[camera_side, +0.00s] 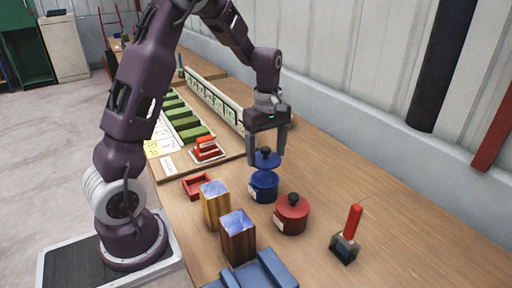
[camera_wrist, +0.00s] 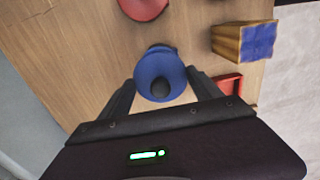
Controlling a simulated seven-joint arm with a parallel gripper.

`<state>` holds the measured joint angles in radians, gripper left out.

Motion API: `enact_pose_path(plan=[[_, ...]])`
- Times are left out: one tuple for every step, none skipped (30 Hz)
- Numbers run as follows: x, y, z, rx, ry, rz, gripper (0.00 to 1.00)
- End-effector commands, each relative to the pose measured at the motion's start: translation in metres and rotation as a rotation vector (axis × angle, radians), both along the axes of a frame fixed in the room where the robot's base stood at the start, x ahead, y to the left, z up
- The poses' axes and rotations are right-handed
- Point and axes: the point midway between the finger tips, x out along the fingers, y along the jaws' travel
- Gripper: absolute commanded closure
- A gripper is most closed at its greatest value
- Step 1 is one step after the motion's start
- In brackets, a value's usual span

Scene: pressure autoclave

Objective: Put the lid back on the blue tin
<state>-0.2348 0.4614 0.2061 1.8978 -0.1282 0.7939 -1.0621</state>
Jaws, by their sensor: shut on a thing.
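The blue tin (camera_side: 264,187) stands upright on the wooden table, with a white label on its side. Its blue lid (camera_side: 267,160) has a black knob and is just above the tin's mouth. A narrow dark gap seems to show between lid and rim. My gripper (camera_side: 268,155) points down over the tin, shut on the lid by its knob. In the wrist view the lid (camera_wrist: 158,76) lies between the two fingers and hides most of the tin.
A red lidded tin (camera_side: 291,215) stands close by at front right. Two wooden blocks (camera_side: 215,203) (camera_side: 238,238) and a small red tray (camera_side: 197,186) lie to the left. A red-handled tool (camera_side: 347,235) stands at right. Bare table lies behind the blue tin, towards the wall.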

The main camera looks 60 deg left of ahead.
Motion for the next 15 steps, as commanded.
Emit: enact_pose_path(plan=[[-0.001, 0.000, -0.006, -0.001, 0.003, 0.001, 0.65], [-0.001, 0.000, -0.009, -0.002, 0.004, 0.000, 0.65], [-0.001, 0.000, -0.014, -0.001, 0.003, 0.000, 0.65], [-0.001, 0.000, -0.018, -0.001, 0.003, 0.001, 0.65], [-0.001, 0.001, -0.023, -0.001, 0.004, 0.001, 0.65], [-0.001, 0.001, -0.028, -0.001, 0.004, 0.001, 0.65], [-0.001, 0.001, -0.031, -0.001, 0.004, 0.001, 0.65], [-0.001, 0.001, -0.035, -0.001, 0.003, 0.001, 0.65], [-0.001, 0.001, -0.040, -0.001, 0.003, 0.000, 0.65], [0.000, 0.001, -0.043, -0.001, 0.002, 0.000, 0.65], [-0.001, 0.001, -0.045, -0.001, 0.003, 0.000, 0.65], [-0.001, 0.001, -0.049, -0.001, 0.003, 0.001, 0.65], [0.000, 0.001, -0.051, -0.001, 0.002, 0.001, 0.65], [0.000, 0.001, -0.053, -0.001, 0.002, 0.001, 0.65], [0.000, 0.001, -0.055, -0.001, 0.002, 0.000, 0.65]])
